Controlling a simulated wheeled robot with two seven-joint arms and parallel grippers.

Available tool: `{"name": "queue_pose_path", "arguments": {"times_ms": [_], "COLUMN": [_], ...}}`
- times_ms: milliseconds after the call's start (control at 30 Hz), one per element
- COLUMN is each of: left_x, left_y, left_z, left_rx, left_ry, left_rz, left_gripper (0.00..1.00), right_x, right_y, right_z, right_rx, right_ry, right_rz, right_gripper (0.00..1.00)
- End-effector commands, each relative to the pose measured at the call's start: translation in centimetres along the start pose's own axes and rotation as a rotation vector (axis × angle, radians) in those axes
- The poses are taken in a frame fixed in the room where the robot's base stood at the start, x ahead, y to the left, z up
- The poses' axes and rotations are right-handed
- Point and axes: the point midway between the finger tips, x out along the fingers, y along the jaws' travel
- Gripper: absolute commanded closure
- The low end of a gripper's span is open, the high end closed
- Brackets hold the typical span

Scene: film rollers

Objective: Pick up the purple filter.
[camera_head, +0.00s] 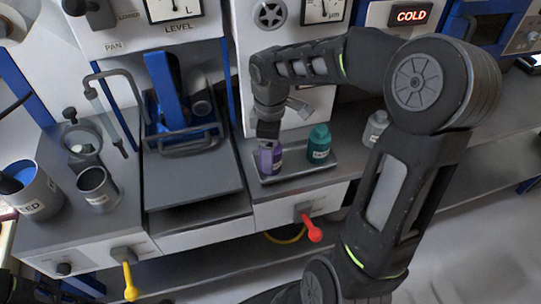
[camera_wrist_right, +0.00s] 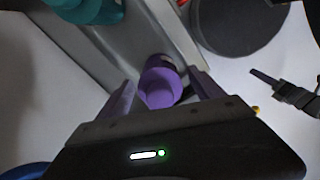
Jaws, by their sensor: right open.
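The purple filter (camera_head: 270,158) is a small bottle-shaped piece with a pale label, upright on a grey tray in the head view. My right gripper (camera_head: 268,140) is directly above it, pointing down, and hides its top. In the right wrist view the purple filter (camera_wrist_right: 161,84) lies between the two spread fingers of my right gripper (camera_wrist_right: 160,92). The fingers stand on either side of it, with a gap visible at least on the right.
A teal filter (camera_head: 319,144) stands on the tray (camera_head: 300,169) just right of the purple one. A grey bottle (camera_head: 376,128) is farther right, partly behind my arm. A red-handled lever (camera_head: 314,232) and a yellow one (camera_head: 130,280) stick out below. Metal cups (camera_head: 97,189) stand at left.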

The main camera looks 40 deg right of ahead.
Motion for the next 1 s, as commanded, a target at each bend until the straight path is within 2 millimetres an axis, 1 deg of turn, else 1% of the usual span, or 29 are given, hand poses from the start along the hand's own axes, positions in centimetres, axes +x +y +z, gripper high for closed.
{"name": "queue_pose_path", "arguments": {"times_ms": [233,900,1000], "left_x": [0.0,0.0,0.0], "left_y": [0.0,0.0,0.0], "left_z": [0.0,0.0,0.0], "left_rx": [0.0,0.0,0.0], "left_ry": [0.0,0.0,0.0], "left_rz": [0.0,0.0,0.0], "left_gripper": [0.5,0.5,0.5], "right_x": [-0.03,-0.03,-0.04], "right_y": [0.01,0.01,0.01], "right_z": [0.0,0.01,0.0], "right_rx": [0.0,0.0,0.0], "right_ry": [0.0,0.0,0.0], "right_rz": [0.0,0.0,0.0], "right_gripper": [0.23,0.78,0.84]}}
